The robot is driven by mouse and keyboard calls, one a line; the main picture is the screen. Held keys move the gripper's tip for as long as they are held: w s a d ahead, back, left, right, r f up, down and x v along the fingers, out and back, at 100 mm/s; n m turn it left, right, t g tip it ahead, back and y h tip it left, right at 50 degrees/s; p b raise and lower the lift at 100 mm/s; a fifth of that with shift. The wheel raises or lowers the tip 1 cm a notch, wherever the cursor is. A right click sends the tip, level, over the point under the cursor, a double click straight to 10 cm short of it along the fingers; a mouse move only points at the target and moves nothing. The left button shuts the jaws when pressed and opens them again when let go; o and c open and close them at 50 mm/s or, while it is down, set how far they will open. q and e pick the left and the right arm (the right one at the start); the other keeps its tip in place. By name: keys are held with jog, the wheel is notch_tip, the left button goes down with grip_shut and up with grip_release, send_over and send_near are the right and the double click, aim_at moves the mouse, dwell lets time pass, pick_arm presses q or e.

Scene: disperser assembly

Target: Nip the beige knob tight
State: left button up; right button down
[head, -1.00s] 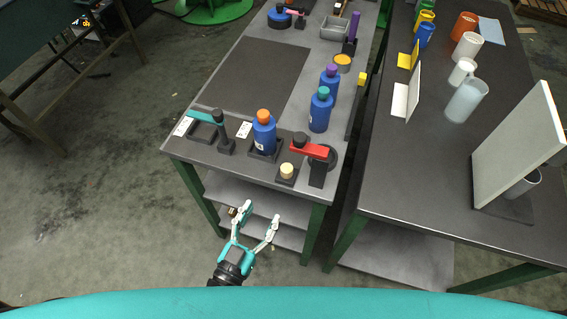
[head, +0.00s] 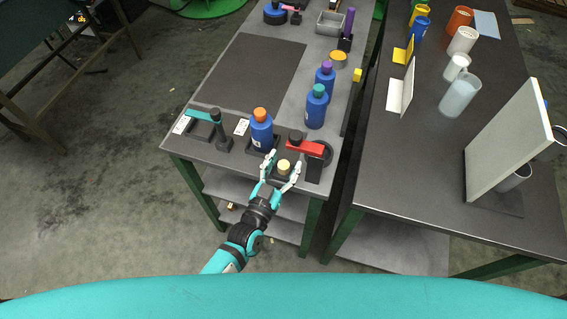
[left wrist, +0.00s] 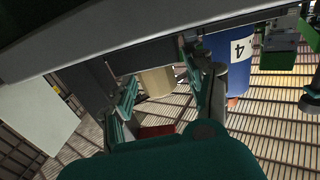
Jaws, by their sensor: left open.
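The beige knob (head: 284,167) sits upright on a small dark square base at the near edge of the grey table. My left gripper (head: 282,162) is open at the knob, with one finger on its left and the other on its right. In the left wrist view the knob (left wrist: 157,82) shows between the two spread fingers (left wrist: 165,95). There is space at its sides, and I cannot tell whether either finger touches it. My right gripper is not in view.
A blue bottle with an orange cap (head: 261,130) stands close left of the knob. A red lever arm (head: 305,147) on a dark stand is close behind and right. A teal-armed stand (head: 215,125) is farther left. Free floor lies in front of the table.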

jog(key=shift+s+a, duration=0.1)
pick_arm(q)
jog(key=shift+c, duration=0.6)
jog(key=c, duration=0.5)
grip_shut()
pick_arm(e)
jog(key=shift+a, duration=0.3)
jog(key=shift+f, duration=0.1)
